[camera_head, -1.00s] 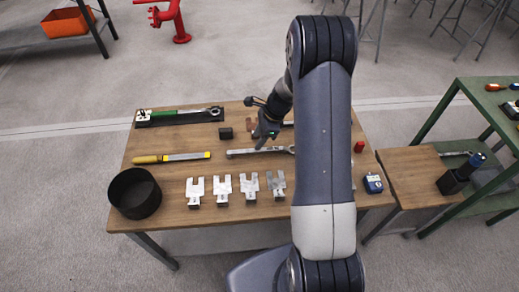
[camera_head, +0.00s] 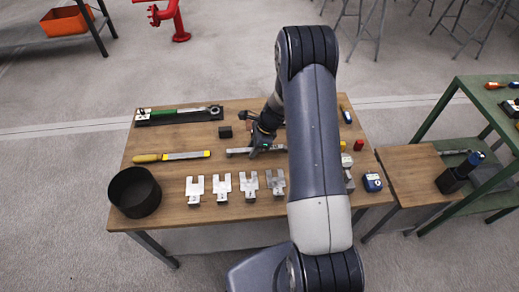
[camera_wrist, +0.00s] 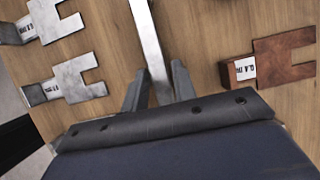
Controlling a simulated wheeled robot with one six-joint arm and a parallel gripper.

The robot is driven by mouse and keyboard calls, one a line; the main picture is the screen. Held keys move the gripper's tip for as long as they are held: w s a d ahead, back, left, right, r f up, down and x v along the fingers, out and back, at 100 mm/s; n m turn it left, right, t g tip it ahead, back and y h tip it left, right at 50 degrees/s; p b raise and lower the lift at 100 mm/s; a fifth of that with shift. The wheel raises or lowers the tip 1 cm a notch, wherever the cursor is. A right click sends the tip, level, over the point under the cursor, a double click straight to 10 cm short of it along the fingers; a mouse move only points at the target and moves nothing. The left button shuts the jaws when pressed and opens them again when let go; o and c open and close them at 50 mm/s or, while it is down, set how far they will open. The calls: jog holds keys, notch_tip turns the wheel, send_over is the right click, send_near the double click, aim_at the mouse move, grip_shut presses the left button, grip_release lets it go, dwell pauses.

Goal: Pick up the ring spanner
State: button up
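The ring spanner (camera_head: 239,151) is a long silver bar lying flat on the wooden table, in the middle of the head view. Its right part is hidden behind my gripper and arm. My gripper (camera_head: 258,150) is down low over the bar. In the wrist view the spanner's shaft (camera_wrist: 150,40) runs between the two grey fingers of my gripper (camera_wrist: 160,72). The fingers stand apart, one on each side of the shaft, with a narrow gap visible on the right. The spanner's ends are out of the wrist view.
Several silver slotted plates (camera_head: 249,186) lie in front of the spanner. A copper plate (camera_wrist: 283,57) lies to the right in the wrist view.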

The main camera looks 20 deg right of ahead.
grip_shut()
jog(key=shift+r, duration=0.1)
dwell(0.3)
